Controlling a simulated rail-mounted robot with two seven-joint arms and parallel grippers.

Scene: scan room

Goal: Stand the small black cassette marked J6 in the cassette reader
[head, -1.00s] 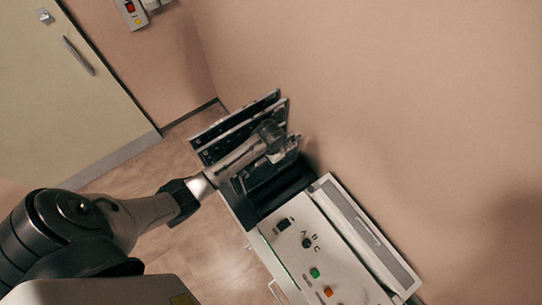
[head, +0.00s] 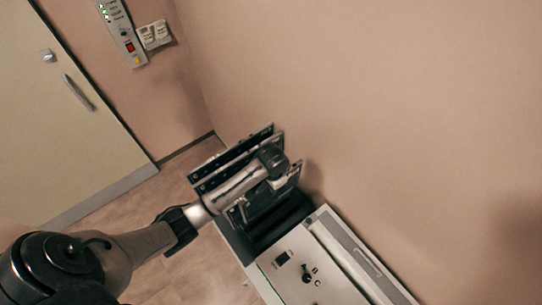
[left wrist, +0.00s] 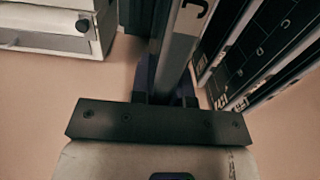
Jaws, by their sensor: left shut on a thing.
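My left gripper (head: 272,168) reaches in over a group of upright black cassettes. In the left wrist view its fingers (left wrist: 166,88) are shut on a cassette (left wrist: 181,48), seen edge on, with a grey edge strip. A letter that looks like J shows at its top; the rest of the mark is out of sight. In the head view the gripper hides part of this cassette. The white panel (head: 318,272) with knobs and letters, likely the cassette reader, adjoins a dark recess (head: 278,222) below the gripper. My right gripper is not in view.
Other black cassettes (head: 232,157) stand close beside the gripper; in the left wrist view they are at the right (left wrist: 262,50), lettered. The pink wall is close on the right. A wall control box (head: 122,32) and a cream door (head: 60,120) are at the left.

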